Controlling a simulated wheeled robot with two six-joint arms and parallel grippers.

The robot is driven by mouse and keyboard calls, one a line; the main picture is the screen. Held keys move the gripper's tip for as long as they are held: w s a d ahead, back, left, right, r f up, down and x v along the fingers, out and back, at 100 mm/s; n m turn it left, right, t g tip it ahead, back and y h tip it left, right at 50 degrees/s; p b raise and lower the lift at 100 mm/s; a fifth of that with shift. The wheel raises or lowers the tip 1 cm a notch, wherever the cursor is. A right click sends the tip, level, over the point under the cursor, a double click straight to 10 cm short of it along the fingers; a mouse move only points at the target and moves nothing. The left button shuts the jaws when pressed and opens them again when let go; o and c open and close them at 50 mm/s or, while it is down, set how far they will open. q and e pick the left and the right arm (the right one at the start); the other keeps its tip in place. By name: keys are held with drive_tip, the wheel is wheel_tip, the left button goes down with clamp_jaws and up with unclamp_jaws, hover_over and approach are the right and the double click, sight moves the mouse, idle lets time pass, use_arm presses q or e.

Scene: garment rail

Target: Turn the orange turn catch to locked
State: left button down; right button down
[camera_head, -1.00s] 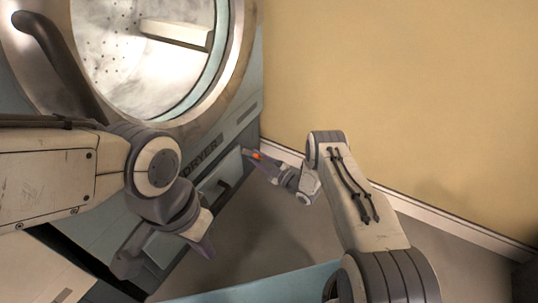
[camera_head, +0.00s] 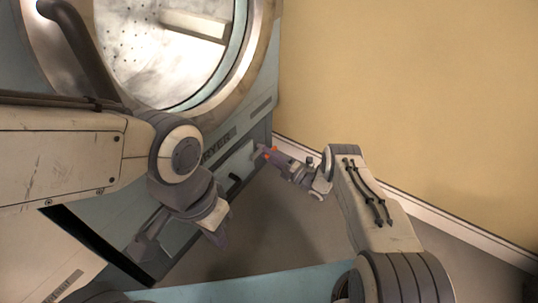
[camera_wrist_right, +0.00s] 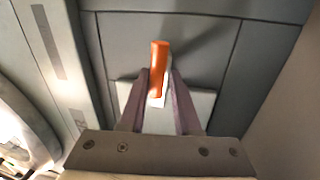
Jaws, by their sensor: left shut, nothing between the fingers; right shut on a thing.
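The orange turn catch (camera_wrist_right: 158,62) is a small bar on a pale plate on the dryer's lower panel. In the right wrist view it stands nearly upright in the picture, between the purple fingers of my right gripper (camera_wrist_right: 159,82), which is shut on it. In the head view only small orange bits of the catch (camera_head: 275,149) show around the fingers of my right gripper (camera_head: 266,151). My left gripper (camera_head: 222,236) is shut and empty, pointing down in front of the dryer, apart from the catch. I cannot read any lock marking.
The dryer (camera_head: 262,120) fills the left side, with its round door opening and a dark curved handle (camera_head: 75,45). A dark handle (camera_head: 235,183) sits on the lower panel. A beige wall (camera_head: 410,90) stands close on the right. The floor (camera_head: 275,225) between my arms looks clear.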

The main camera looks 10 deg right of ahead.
drive_tip(key=shift+w+d+r+n, duration=0.1)
drive_tip(key=shift+w+r+n, duration=0.1)
drive_tip(key=shift+r+n, duration=0.35)
drive_tip(key=c, duration=0.8)
unclamp_jaws()
drive_tip(key=shift+f, duration=0.2)
drive_tip(key=shift+s+f, duration=0.15)
drive_tip(key=p+v, duration=0.4)
drive_tip(key=v, duration=0.6)
drive_tip(key=shift+s+d, duration=0.1)
